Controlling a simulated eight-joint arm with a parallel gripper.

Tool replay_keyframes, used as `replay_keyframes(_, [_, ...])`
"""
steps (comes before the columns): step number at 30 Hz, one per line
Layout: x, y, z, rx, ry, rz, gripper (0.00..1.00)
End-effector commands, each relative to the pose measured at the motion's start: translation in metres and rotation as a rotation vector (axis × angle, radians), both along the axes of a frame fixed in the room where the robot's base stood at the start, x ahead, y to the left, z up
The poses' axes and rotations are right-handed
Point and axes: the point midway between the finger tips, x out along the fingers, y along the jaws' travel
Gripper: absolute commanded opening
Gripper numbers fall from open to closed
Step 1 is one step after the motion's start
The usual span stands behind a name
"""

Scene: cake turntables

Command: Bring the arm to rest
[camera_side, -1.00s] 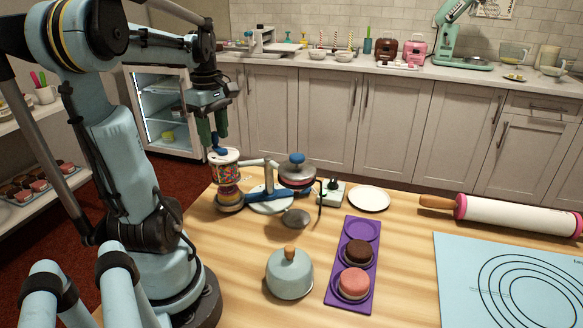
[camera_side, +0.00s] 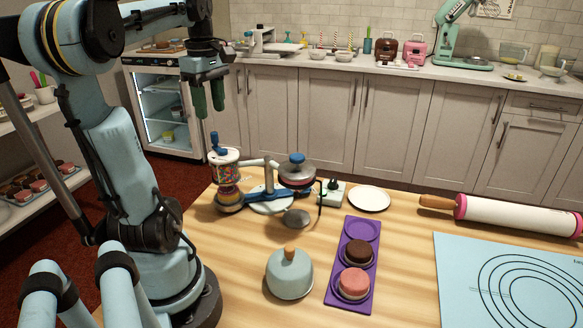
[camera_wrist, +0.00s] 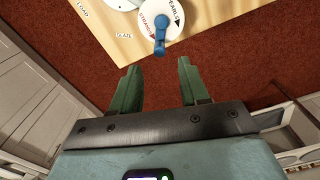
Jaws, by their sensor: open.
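My gripper (camera_side: 208,100) hangs with its green fingers pointing down, above and beyond the back left corner of the wooden table. It is open and empty, clear of everything below. In the wrist view the two fingers (camera_wrist: 157,92) stand apart with red carpet between them. The sprinkle dispenser (camera_side: 226,178), with a white top and a blue handle, stands below my gripper on the table. In the wrist view its white lettered top (camera_wrist: 174,20) and blue handle (camera_wrist: 160,38) lie beyond the fingertips, not touching them.
The turntable (camera_side: 270,202) and a covered red pan-like piece (camera_side: 297,172) stand right of the dispenser. A purple tray (camera_side: 344,290) holds two cakes. A grey dome (camera_side: 289,275), white plate (camera_side: 369,198), rolling pin (camera_side: 510,214) and blue mat (camera_side: 460,270) lie on the table.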

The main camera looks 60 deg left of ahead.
Motion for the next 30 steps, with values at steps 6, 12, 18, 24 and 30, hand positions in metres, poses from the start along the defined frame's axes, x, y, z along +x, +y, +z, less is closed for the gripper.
replay_keyframes(6, [0.000,0.000,0.002,0.000,0.000,0.000,0.45])
replay_keyframes(12, [0.005,-0.003,0.001,0.009,-0.006,-0.036,0.45])
replay_keyframes(18, [0.053,-0.038,-0.013,0.111,-0.066,-0.408,0.45])
replay_keyframes(24, [0.114,-0.105,-0.032,0.288,-0.167,-0.986,0.45])
replay_keyframes(30, [0.151,-0.179,-0.046,0.478,-0.264,-1.496,0.45])
